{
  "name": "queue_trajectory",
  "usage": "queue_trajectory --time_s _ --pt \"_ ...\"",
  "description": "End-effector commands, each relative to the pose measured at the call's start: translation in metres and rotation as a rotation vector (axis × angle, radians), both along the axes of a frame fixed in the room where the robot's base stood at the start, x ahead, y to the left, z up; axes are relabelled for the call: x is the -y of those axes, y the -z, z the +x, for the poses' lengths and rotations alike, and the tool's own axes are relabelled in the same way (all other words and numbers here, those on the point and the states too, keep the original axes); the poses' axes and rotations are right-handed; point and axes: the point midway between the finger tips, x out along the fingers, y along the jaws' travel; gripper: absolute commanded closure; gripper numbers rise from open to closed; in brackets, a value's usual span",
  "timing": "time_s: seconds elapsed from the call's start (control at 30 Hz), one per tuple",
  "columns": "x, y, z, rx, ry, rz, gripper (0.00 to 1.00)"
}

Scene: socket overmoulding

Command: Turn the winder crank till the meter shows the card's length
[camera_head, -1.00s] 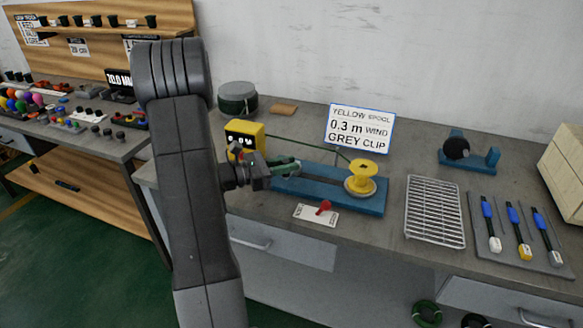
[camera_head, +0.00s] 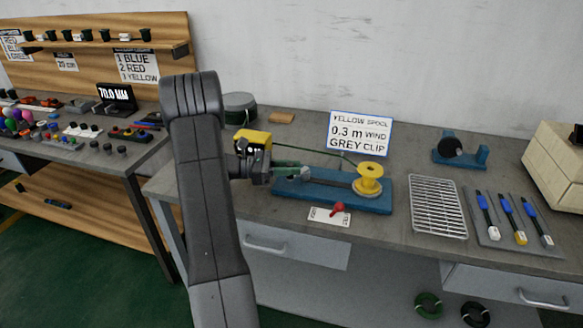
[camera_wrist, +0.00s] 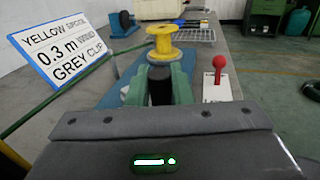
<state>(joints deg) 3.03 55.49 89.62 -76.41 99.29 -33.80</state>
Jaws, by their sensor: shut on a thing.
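The winder is a blue base (camera_head: 335,195) with a yellow spool (camera_head: 369,175) at its right end; the spool also shows in the wrist view (camera_wrist: 165,43). The card (camera_head: 360,133) reads "YELLOW SPOOL 0.3 m WIND GREY CLIP". The yellow meter (camera_head: 252,137) stands behind my wrist, which covers most of its display; I cannot read it. A green line runs from the meter towards the spool. My gripper (camera_head: 292,172) is over the base's left part. In the wrist view its green fingers are shut on a dark upright handle (camera_wrist: 160,88), apparently the crank's.
A red lever (camera_head: 338,208) on a white plate is in front of the base. A wire rack (camera_head: 437,207) and several blue-handled tools (camera_head: 502,215) lie to the right. A blue stand with a black roll (camera_head: 460,150) is behind them.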

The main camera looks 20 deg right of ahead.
Motion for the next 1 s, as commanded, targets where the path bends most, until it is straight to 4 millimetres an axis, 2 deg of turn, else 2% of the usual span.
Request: queue_trajectory --time_s 0.33,0.37,0.43,0.77,0.87,1.0 --pt "0.000 0.000 0.000 0.000 0.001 -0.001 1.00" --pt "0.000 0.000 0.000 0.000 0.001 -0.001 0.75" --pt "0.000 0.000 0.000 0.000 0.001 -0.001 0.61" --pt "0.000 -0.003 0.000 0.001 0.001 0.000 0.61" --pt "0.000 -0.014 0.000 0.003 0.001 -0.001 0.61" --pt "0.000 -0.040 0.000 0.005 0.001 -0.001 0.61"
